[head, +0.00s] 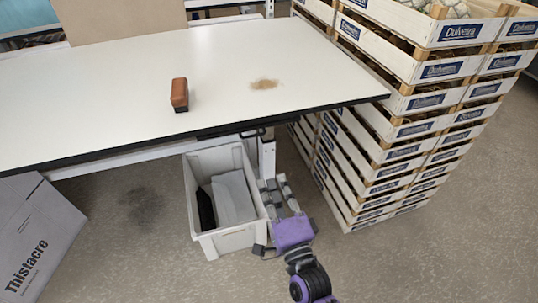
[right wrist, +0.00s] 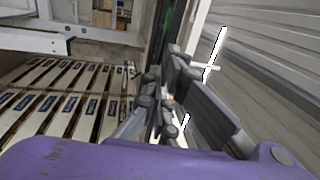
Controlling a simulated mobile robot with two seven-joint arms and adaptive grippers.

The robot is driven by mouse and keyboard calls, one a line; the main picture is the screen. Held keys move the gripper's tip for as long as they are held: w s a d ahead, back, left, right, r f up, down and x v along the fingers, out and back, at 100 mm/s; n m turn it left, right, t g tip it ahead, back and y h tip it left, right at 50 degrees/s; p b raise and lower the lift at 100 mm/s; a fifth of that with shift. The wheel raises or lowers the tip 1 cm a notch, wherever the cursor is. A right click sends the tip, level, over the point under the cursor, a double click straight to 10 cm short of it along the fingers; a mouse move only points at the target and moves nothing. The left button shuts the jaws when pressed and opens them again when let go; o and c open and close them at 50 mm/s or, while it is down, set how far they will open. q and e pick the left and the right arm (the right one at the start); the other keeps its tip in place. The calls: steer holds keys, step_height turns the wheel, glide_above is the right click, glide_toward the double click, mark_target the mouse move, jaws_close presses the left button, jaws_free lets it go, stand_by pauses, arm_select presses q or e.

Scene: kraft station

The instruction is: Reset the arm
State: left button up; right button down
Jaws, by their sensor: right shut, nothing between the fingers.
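My right gripper (head: 280,196) is low in front of the table, just right of a white bin, with its fingers pointing up toward the table's underside. In the right wrist view its fingers (right wrist: 166,100) are closed together with nothing between them. The purple wrist body fills the bottom of that view. My left gripper is not in either view.
A white table (head: 120,75) with a dark edge holds a brown brush-like block (head: 180,93) and a brown smudge (head: 264,84). The white bin (head: 193,208) stands beside the gripper. Stacked crates (head: 385,150) stand right; a Thistacre box (head: 40,235) leans left.

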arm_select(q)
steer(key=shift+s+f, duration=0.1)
